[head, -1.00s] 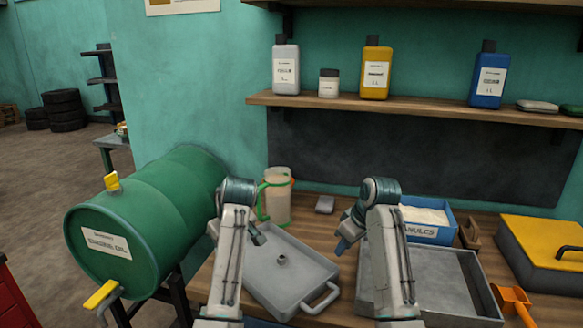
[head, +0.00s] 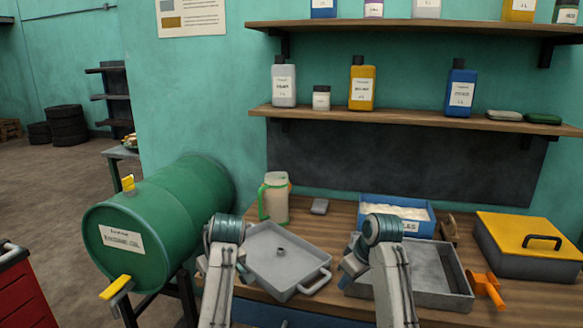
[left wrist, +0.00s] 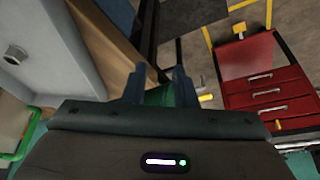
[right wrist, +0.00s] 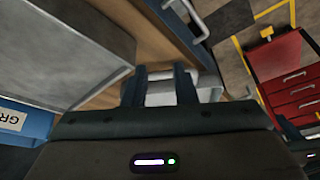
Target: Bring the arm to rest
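My right arm rises from the bottom of the head view, with its gripper (head: 350,268) over the left edge of a grey open bin (head: 432,298). In the right wrist view its two fingers (right wrist: 160,88) stand apart with nothing between them. My left arm stands left of the grey tray (head: 300,290); its gripper is mostly hidden behind its own wrist in the head view. In the left wrist view the left fingers (left wrist: 159,88) are apart, with part of something green visible in the gap beyond them. Neither gripper holds anything.
A green oil drum (head: 165,215) lies on a stand at the left. A jug (head: 275,196), a blue granules box (head: 395,215), an orange scoop (head: 487,290) and a yellow-lidded box (head: 530,242) are on the bench. A red tool cabinet (left wrist: 268,80) stands at the side.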

